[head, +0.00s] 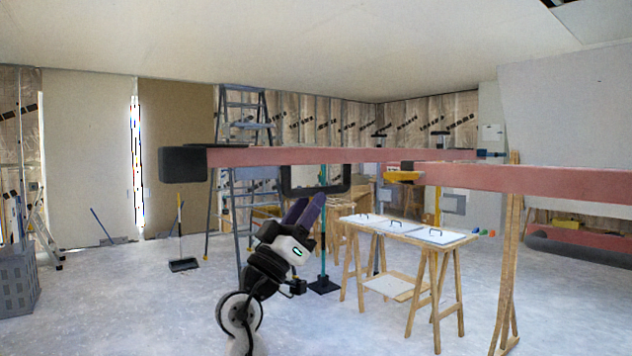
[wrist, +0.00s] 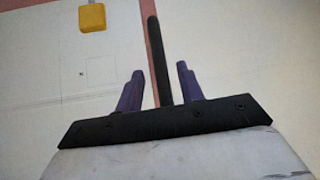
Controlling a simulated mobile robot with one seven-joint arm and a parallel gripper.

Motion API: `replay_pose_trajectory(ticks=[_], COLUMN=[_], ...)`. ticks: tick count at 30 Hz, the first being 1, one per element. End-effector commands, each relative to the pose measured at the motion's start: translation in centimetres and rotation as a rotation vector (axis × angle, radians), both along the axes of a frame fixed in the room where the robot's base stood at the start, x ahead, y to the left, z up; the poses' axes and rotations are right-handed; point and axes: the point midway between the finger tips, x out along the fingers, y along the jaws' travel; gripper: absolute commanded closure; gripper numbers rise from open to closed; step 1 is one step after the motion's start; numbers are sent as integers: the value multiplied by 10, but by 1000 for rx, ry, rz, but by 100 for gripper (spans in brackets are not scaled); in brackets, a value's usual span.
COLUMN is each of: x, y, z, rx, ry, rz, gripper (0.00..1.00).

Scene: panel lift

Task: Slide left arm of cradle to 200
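A long red beam (head: 290,156) runs across the head view, with a black block (head: 184,164) at its left end. A dark rounded loop (head: 346,178) hangs below it. A yellow block (head: 404,176) sits under the beam further right; a yellow block (wrist: 92,18) also shows in the wrist view. My gripper (head: 311,201) points up below the beam, its purple fingers overlapping the loop in the picture. In the wrist view my gripper (wrist: 160,68) is open, with a black bar (wrist: 160,60) between its fingers. I cannot tell whether they touch it. No scale is readable.
A wooden trestle table (head: 395,228) with white panels stands right of my arm. A stepladder (head: 240,130) and a dustpan (head: 184,264) stand behind to the left. A grey crate (head: 17,280) is at far left. The floor at front left is clear.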

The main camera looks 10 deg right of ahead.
Motion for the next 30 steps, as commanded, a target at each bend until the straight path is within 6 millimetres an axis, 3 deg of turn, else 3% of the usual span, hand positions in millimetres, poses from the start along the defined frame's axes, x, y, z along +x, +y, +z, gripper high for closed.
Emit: replay_pose_trajectory(ticks=[6,19,27,30], x=[12,16,16,16], y=[-19,-24,-24,-24], z=[23,28,28,28], rx=[0,0,0,0], ry=[-1,0,0,-1], rz=[-1,1,1,1], gripper=[62,62,97,100])
